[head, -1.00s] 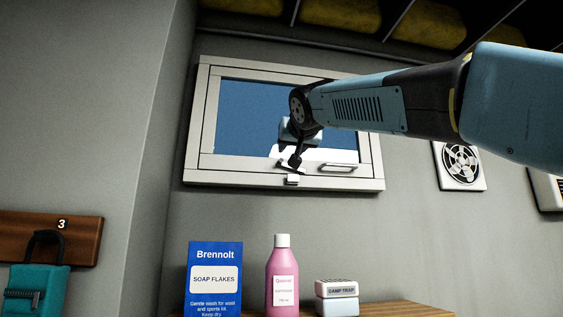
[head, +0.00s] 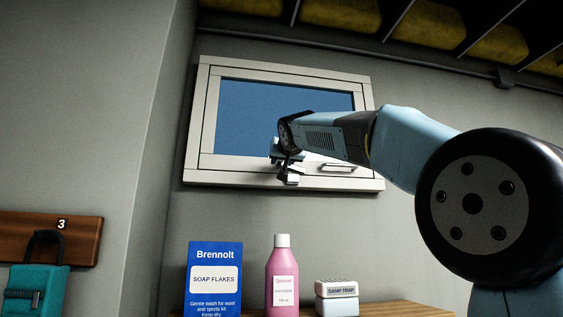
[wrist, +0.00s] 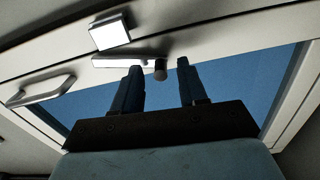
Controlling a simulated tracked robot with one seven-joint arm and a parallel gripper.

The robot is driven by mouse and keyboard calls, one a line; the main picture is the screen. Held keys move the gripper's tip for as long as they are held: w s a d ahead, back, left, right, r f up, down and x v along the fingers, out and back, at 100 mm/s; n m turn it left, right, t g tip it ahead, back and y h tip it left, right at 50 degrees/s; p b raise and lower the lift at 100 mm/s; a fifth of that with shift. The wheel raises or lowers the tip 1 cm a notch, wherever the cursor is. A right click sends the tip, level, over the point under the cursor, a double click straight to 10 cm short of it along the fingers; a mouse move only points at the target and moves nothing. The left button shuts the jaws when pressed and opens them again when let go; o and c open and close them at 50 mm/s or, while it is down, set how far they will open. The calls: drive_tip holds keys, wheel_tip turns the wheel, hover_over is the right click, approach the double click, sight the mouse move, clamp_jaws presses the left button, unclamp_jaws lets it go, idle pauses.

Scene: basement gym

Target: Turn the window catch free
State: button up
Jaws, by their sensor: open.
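The window catch (wrist: 118,61) is a pale bar lying along the window's bottom rail, with a short dark round knob (wrist: 160,70) at one end in the wrist view. My gripper (wrist: 159,66) is open, its two dark fingers apart with the knob between their tips. I cannot tell whether either finger touches it. A pale square block (wrist: 110,32) sits on the frame beside the bar. In the head view my gripper (head: 288,172) is at the bottom rail of the window (head: 195,130) and largely hides the catch.
A bar handle (head: 338,168) is on the same rail, right of my gripper; it also shows in the wrist view (wrist: 40,91). Below, a soap flakes box (head: 214,279), a pink bottle (head: 282,280) and a damp trap (head: 337,298) stand on a shelf.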

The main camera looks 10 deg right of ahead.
drive_tip(key=shift+w, duration=0.75)
clamp_jaws()
